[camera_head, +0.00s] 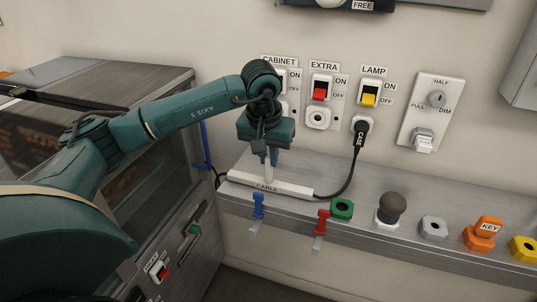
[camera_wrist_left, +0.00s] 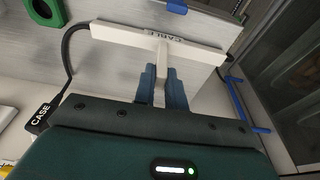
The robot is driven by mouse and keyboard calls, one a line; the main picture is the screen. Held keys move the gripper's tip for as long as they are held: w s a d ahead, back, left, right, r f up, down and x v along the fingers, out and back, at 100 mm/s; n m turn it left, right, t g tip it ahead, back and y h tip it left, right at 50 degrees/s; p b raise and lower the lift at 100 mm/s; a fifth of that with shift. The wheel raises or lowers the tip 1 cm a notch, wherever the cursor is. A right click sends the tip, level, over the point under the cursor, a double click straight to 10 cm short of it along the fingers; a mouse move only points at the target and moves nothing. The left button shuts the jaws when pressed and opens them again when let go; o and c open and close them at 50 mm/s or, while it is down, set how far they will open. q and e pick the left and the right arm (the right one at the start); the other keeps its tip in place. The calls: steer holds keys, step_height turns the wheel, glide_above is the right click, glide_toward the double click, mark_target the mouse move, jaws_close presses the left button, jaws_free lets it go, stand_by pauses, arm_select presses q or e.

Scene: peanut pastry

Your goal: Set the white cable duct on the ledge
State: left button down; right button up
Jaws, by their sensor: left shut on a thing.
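The white cable duct (camera_head: 270,186), a long bar with an upright tab and the label "CABLE", lies along the left part of the grey metal ledge (camera_head: 370,228). My left gripper (camera_head: 269,160) points down from above and is shut on the tab. In the left wrist view the blue fingertips (camera_wrist_left: 164,85) pinch the tab of the duct (camera_wrist_left: 195,52). The duct appears at ledge height; I cannot tell whether it fully rests there. A black cable (camera_head: 346,180) passes by the duct and up to a plug marked "CASE" (camera_head: 361,130). My right gripper is not in view.
Blue (camera_head: 258,207) and red (camera_head: 322,222) hooks hang on the ledge's front edge. A green ring (camera_head: 342,208), a brown knob (camera_head: 392,206), a grey nut (camera_head: 433,228), an orange "KEY" piece (camera_head: 485,233) and a yellow nut (camera_head: 525,248) line the ledge. Wall switches stand behind.

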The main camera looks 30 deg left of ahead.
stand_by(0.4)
arm_select(q)
steer(key=shift+f, duration=0.1)
steer(key=c, duration=0.8)
jaws_free()
steer(key=shift+s+d+r+p, duration=0.1)
steer(key=shift+s+r+p, duration=0.15)
steer(key=shift+r+p, duration=0.7)
steer(key=shift+s+r+p, duration=0.2)
steer(key=shift+r+p, duration=0.3)
steer(key=shift+r, duration=0.85)
steer(key=shift+s+d+r+p, duration=0.1)
steer(key=shift+s+r+p, duration=0.15)
steer(key=shift+r+p, duration=0.7)
steer(key=shift+r, duration=0.15)
